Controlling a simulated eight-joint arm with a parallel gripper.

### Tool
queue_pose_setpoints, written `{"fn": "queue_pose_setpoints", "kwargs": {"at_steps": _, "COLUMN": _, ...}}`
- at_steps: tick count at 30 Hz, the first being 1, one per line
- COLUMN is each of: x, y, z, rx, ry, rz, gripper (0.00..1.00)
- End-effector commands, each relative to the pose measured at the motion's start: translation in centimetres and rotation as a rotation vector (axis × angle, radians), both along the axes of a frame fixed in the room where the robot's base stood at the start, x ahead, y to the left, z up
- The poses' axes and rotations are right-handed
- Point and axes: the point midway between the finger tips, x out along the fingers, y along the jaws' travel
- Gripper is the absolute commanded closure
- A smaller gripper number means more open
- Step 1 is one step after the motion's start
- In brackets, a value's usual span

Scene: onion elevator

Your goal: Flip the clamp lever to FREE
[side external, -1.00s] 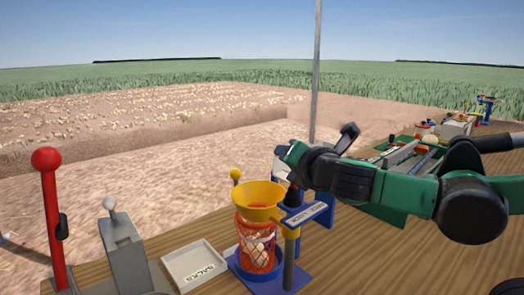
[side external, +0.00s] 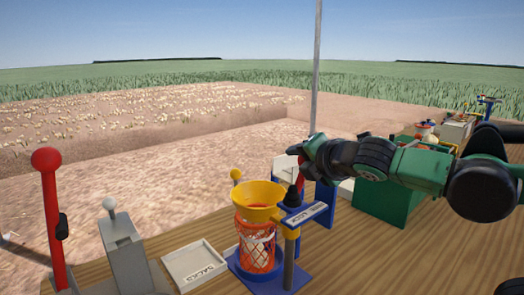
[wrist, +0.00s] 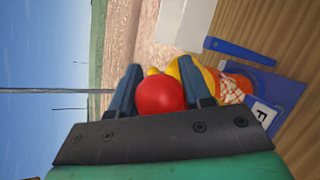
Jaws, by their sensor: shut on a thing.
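My gripper (side external: 302,160) is behind and above the sack stand in the side view. In the wrist view my gripper (wrist: 165,90) has its two fingers on either side of a red ball-shaped knob (wrist: 160,94) and is shut on it. A sliver of the red knob (side external: 301,159) shows at the fingers in the side view.
A white tray marked SACKS (side external: 196,264) lies left of the stand. Further left are a grey lever box (side external: 125,250) and a tall red lever (side external: 52,210). A green box (side external: 385,205) is to the right under my arm. The front of the wooden table (side external: 400,265) is clear.

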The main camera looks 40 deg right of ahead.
Motion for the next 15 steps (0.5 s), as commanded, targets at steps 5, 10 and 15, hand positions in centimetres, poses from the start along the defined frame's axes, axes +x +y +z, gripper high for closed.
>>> {"fn": "queue_pose_setpoints", "kwargs": {"at_steps": 5, "x": -0.01, "y": -0.1, "z": -0.04, "rx": 0.002, "ry": 0.001, "rz": -0.005, "gripper": 1.0}}
{"fn": "queue_pose_setpoints", "kwargs": {"at_steps": 10, "x": -0.01, "y": -0.08, "z": -0.04, "rx": 0.002, "ry": 0.001, "rz": -0.004, "gripper": 0.25}}
{"fn": "queue_pose_setpoints", "kwargs": {"at_steps": 15, "x": -0.01, "y": -0.05, "z": -0.03, "rx": 0.001, "ry": 0.0, "rz": -0.003, "gripper": 0.25}}
